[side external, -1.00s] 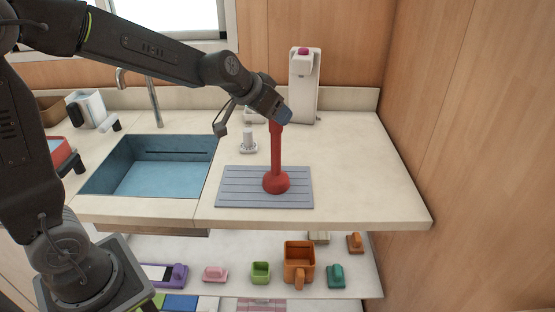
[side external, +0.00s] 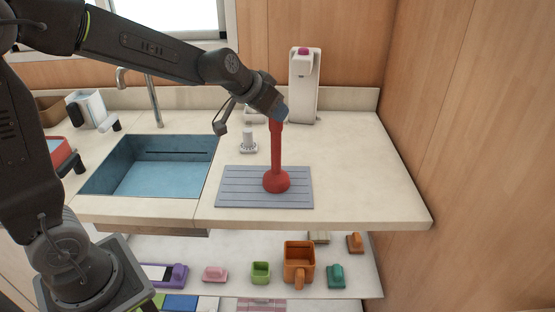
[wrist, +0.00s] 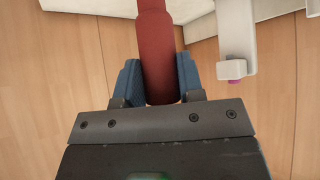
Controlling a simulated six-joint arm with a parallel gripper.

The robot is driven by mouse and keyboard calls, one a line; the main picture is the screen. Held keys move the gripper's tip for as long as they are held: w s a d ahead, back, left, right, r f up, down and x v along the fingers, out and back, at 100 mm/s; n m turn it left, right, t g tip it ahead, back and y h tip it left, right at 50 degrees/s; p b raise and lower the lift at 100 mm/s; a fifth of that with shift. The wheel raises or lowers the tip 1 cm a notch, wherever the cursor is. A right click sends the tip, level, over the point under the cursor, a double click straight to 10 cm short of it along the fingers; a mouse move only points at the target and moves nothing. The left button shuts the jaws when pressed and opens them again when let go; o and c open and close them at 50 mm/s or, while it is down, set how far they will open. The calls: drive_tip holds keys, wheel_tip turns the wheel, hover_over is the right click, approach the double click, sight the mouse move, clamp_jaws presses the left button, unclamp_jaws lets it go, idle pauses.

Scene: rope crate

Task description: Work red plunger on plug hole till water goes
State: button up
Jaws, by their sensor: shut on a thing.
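The red plunger (side external: 277,160) stands upright on the grey ribbed mat (side external: 235,187), to the right of the sink. My gripper (side external: 281,114) is shut on the top of its handle. In the wrist view, the blue fingers of my gripper (wrist: 160,80) press both sides of the red handle (wrist: 156,40). The sink (side external: 104,178) holds blue water, with its surface below the rim. The plug hole cannot be seen under the water.
A tap (side external: 154,103) rises behind the sink. A small white-grey stopper-like object (side external: 248,142) stands behind the mat. A tall white dispenser (side external: 304,88) is at the back. The right counter is clear.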

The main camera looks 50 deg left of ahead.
drive_tip(key=shift+r, duration=1.85)
drive_tip(key=s, duration=0.1)
drive_tip(key=s+a, duration=0.1)
drive_tip(key=s, duration=0.1)
drive_tip(key=s+a, duration=0.1)
drive_tip(key=shift+s+f, duration=0.2)
drive_tip(key=shift+s, duration=0.05)
